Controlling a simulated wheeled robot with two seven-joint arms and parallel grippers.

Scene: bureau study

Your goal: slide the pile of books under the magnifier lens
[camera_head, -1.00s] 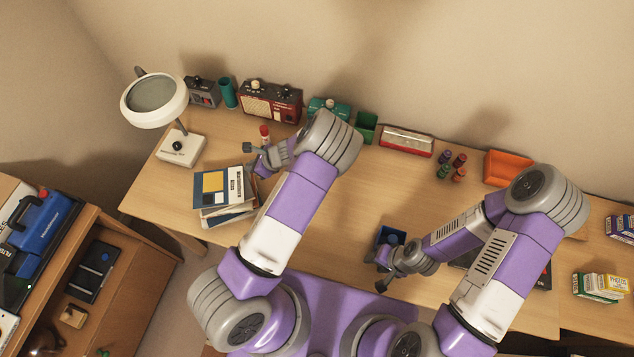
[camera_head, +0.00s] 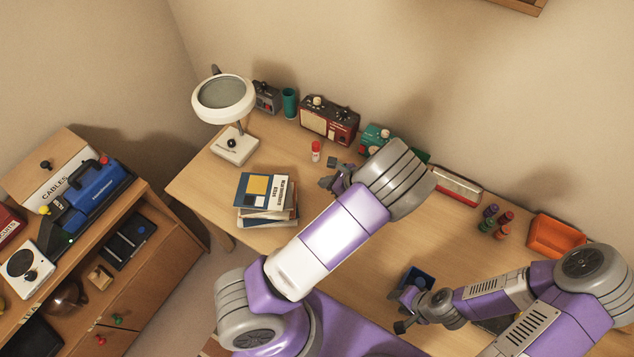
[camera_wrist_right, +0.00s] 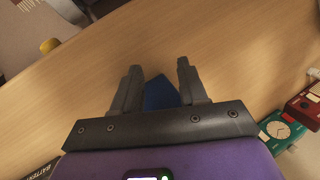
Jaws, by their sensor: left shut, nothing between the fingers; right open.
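The pile of books (camera_head: 267,214), with a blue, yellow and white cover on top, lies near the desk's left front edge. The white magnifier lamp stands behind it, its base (camera_head: 234,147) on the desk and its round lens (camera_head: 223,98) raised up and left. The pile is in front of the base, apart from it. My left gripper (camera_head: 332,180) is shut and empty, right of the pile with a gap between. My right gripper (camera_head: 403,311) is open beside a small dark blue box (camera_head: 419,279); a blue piece (camera_wrist_right: 160,93) shows between its fingers in the wrist view.
A red-capped bottle (camera_head: 316,151) stands behind my left gripper. A teal cup (camera_head: 290,103) and a red radio (camera_head: 329,120) line the wall. Small bottles (camera_head: 496,222) and an orange tray (camera_head: 556,237) are at right. A wooden cabinet (camera_head: 150,270) stands left of the desk.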

